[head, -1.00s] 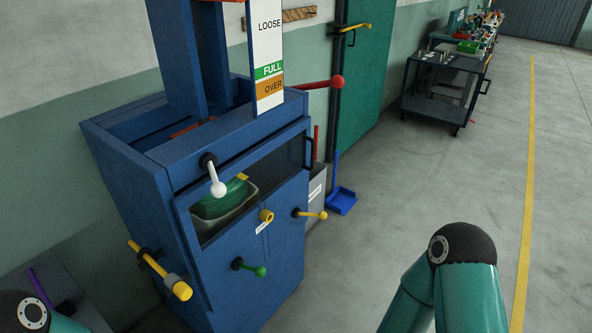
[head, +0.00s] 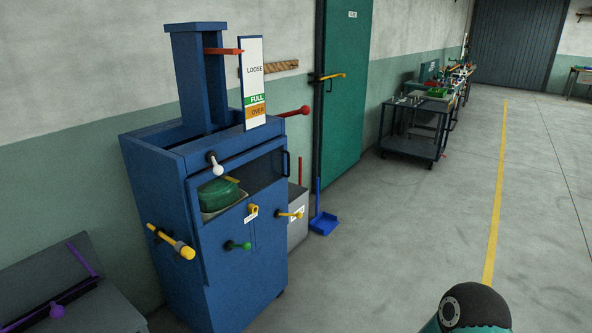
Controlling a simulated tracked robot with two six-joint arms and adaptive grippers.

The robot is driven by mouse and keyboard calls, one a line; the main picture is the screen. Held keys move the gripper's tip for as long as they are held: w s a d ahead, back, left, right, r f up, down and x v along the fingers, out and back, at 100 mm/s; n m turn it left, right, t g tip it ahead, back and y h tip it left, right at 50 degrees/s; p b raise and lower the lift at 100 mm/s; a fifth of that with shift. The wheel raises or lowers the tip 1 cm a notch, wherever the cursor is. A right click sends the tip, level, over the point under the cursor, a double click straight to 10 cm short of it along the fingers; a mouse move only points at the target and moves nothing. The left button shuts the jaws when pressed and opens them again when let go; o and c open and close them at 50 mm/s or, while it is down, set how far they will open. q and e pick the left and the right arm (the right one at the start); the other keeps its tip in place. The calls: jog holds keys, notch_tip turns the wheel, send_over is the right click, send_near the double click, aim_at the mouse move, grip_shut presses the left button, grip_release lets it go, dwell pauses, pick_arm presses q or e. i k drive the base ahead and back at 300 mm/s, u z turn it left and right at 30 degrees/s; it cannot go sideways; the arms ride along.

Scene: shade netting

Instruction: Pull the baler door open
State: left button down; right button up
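The blue baler (head: 177,230) stands left of the middle in the head view. Its front has an upper opening with a green bundle (head: 220,191) inside and a dark handle (head: 286,163) at the opening's right edge. A thick yellow handle (head: 183,249) sticks out at the left corner. The door looks shut. Neither gripper is in view; only part of my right arm shows at the bottom right.
A grey bin (head: 297,228) and a blue dustpan (head: 323,224) stand right of the baler. A dark bench (head: 75,300) is at the lower left. A green door (head: 345,100) and carts (head: 410,142) stand along the wall. The floor at right is clear.

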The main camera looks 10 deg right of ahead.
aim_at(257, 223)
jog(key=z, duration=0.45)
jog(key=i, duration=1.6)
jog(key=u, duration=0.6)
jog(key=i, duration=0.55)
jog(key=u, duration=0.45)
jog(key=k, duration=0.9)
jog(key=u, duration=0.2)
jog(key=i, duration=0.9)
jog(key=z, duration=0.05)
